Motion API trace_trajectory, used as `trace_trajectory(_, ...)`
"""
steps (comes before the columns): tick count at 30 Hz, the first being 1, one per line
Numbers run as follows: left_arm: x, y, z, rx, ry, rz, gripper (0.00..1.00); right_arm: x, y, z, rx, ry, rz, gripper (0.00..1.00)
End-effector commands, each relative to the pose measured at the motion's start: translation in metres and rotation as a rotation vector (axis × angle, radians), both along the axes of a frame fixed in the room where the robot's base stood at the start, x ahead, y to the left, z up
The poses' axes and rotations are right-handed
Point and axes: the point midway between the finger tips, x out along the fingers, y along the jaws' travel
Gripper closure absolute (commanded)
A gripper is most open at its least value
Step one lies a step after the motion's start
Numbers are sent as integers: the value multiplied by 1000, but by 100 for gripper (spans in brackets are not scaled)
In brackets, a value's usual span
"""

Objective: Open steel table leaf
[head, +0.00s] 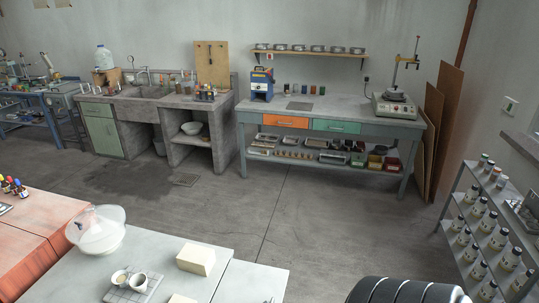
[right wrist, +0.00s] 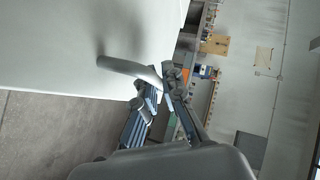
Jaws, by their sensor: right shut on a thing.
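A pale grey table (head: 150,258) stands at the bottom of the head view. A seam divides off its right-hand section (head: 250,284), which looks like the leaf and is cut by the frame edge. In the right wrist view, a broad pale panel (right wrist: 60,40) fills the upper left, with a grey curved bar like a handle (right wrist: 122,66) at its edge. My right gripper (right wrist: 156,88) is shut on this bar, whose end lies between the fingers. The panel looks flat, but its angle is hard to tell. My left gripper is in neither view.
On the table are a glass dome (head: 96,230), a cream block (head: 196,259) and a small tray (head: 132,288) with cups. A reddish table (head: 35,235) adjoins at left. A bottle rack (head: 487,225) stands at right. Open floor (head: 300,215) lies beyond, before the workbench (head: 350,125).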

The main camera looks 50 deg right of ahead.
Motion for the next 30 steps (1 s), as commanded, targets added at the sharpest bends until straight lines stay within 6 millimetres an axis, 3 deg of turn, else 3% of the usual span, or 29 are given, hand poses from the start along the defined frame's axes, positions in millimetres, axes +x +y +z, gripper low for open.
trace_trajectory(3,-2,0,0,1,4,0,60,3,-1,5,-3,-13,-2,81)
trace_trajectory(14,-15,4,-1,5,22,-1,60,-4,2,5,-2,-6,-1,81)
trace_trajectory(30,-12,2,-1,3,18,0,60,-88,43,37,-3,-7,0,81)
